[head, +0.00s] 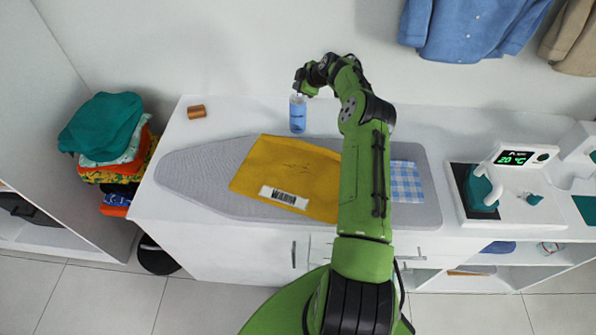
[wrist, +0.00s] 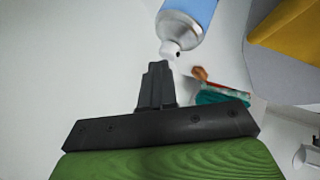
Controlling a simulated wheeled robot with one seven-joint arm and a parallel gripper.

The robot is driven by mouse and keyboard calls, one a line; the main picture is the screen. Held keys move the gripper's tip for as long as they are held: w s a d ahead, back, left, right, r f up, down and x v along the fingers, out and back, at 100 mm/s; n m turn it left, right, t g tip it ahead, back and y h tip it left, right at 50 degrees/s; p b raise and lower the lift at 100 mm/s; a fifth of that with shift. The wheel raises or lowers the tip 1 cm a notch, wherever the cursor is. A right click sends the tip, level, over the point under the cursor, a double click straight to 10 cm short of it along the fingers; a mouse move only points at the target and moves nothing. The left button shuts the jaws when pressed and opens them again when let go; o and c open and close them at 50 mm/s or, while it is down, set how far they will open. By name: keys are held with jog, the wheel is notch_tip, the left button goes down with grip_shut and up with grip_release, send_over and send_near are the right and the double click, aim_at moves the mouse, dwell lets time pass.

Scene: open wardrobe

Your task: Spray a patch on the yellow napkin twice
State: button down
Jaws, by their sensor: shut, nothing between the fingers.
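A blue spray bottle (head: 298,114) stands upright on the white counter behind the ironing board. In the wrist view the bottle (wrist: 188,20) shows its blue body and white nozzle just beyond my fingertips. My gripper (head: 303,88) is at the bottle's top; in the wrist view its fingers (wrist: 158,70) are together with nothing between them. The fingertips look close to the nozzle, but I cannot tell whether they touch it. The yellow napkin (head: 285,165) lies on the ironing board, with dark marks and a white printed label on it. My arm hides its right part.
The grey ironing board (head: 200,170) covers the counter's middle, with a blue checked cloth (head: 406,182) at right. A small brown block (head: 197,112) lies at the back left. Folded clothes (head: 105,140) are stacked left. A device with a display (head: 513,158) stands right.

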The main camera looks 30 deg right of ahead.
jog(key=shift+r, duration=0.2)
jog(key=shift+r+p, duration=1.5)
jog(key=shift+r, duration=1.7)
jog(key=shift+f, duration=0.1)
